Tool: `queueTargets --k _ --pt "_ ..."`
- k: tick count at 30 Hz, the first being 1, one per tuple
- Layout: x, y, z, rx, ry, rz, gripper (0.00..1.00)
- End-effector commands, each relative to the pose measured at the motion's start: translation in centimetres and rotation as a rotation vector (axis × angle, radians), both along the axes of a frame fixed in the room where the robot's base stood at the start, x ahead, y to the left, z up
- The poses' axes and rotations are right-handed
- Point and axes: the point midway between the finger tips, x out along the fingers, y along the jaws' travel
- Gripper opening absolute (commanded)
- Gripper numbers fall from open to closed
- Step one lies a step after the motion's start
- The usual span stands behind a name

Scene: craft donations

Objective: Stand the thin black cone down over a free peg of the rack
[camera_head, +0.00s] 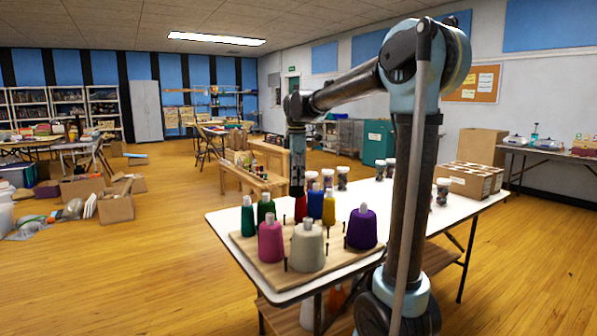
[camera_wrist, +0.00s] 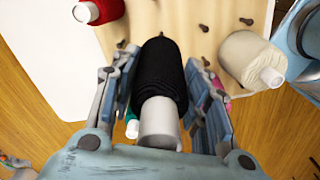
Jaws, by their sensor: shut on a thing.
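My gripper (camera_wrist: 155,85) is shut on the thin black cone (camera_wrist: 160,65), with one finger pad along each side. The cone's pale tip (camera_wrist: 158,125) points toward the wrist camera. In the head view my gripper (camera_head: 297,188) is above the far part of the wooden rack (camera_head: 340,258); I cannot make out the black cone there. Bare dark pegs show in the wrist view, one (camera_wrist: 205,61) just right of the cone and another (camera_wrist: 122,43) to its upper left. The cone's lower end is hidden, so its height above the board is unclear.
The rack holds teal (camera_head: 248,220), pink (camera_head: 271,242), cream (camera_head: 307,248), purple (camera_head: 361,230), yellow (camera_head: 329,208), blue (camera_head: 315,203) and red (camera_head: 300,208) cones. It lies on a white table (camera_head: 460,207) with jars and a cardboard box (camera_head: 467,180) farther right.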

Motion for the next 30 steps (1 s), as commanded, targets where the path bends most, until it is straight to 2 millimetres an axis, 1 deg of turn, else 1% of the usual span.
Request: queueTargets --k 3,18,24,30 --pt "0.0 0.1 -1.4 0.0 0.0 0.002 0.18" --pt "-0.1 0.2 -6.9 0.0 0.0 0.003 0.18" --pt "-0.1 0.2 -8.4 0.0 0.0 0.002 0.18" --pt "-0.1 0.1 -9.0 0.0 0.0 0.002 0.18"
